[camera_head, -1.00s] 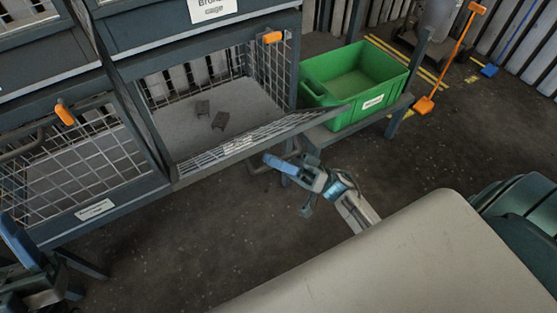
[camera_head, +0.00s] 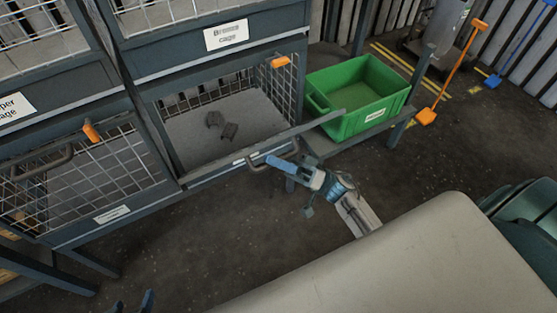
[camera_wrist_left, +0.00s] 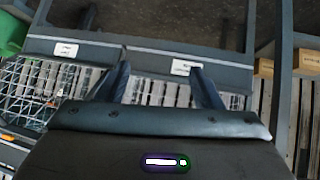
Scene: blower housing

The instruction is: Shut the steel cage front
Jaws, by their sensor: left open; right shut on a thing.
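The cage front (camera_head: 215,173) of the lower middle cage is swung outward from its opening and shows almost edge-on as a dark bar. A small white label on it is unreadable. My right gripper (camera_head: 273,161) is shut on the handle (camera_head: 255,166) of this front, outside the cage. Two dark scrap pieces (camera_head: 222,125) lie on the grey floor inside the cage. An orange latch (camera_head: 280,62) sits at the upper right of the opening. My left gripper (camera_head: 135,303) shows only its fingertips at the bottom edge; in the left wrist view (camera_wrist_left: 163,85) it is open and empty.
A green bin (camera_head: 360,95) stands on a low shelf right of the cage, near the front's right end. The left lower cage front (camera_head: 90,180) is shut, with its own orange latch and handle. The floor in front is clear.

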